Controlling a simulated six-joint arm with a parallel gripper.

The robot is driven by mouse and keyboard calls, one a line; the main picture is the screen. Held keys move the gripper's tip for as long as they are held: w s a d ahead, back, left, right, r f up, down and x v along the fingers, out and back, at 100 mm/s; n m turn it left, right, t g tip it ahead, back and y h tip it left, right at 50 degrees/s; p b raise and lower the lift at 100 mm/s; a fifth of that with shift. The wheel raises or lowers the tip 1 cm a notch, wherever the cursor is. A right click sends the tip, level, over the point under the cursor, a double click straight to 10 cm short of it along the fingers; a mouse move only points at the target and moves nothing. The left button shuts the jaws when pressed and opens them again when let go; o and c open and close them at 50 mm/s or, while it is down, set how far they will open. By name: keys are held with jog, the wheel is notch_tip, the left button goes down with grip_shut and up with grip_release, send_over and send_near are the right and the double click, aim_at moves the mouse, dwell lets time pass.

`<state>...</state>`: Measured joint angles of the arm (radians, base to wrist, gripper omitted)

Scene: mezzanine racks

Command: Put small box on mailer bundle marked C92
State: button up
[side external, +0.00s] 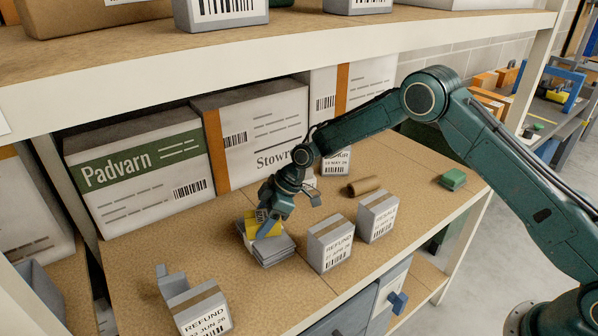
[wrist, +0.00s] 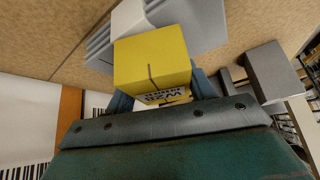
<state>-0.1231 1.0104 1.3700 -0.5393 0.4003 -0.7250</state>
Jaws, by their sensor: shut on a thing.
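A small yellow box (side external: 268,230) is between the fingers of my gripper (side external: 267,219), which is shut on it. The box also shows large in the wrist view (wrist: 152,62), with a partly hidden printed label on the side toward the gripper. A stack of flat grey mailers (side external: 273,253) lies on the shelf directly below the box. The stack also shows behind the box in the wrist view (wrist: 101,48), with a white band across it. The box is over the stack; I cannot tell whether they touch. No C92 mark is readable.
A brown tube (side external: 363,185) and a green block (side external: 453,179) lie farther right. Large cartons (side external: 140,172) line the back. An upper shelf (side external: 250,62) overhangs. Board between is clear.

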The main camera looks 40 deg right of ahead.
jog(key=o, duration=1)
jog(key=shift+f, duration=0.1)
jog(key=shift+v, duration=3.9)
jog(key=shift+a, duration=0.1)
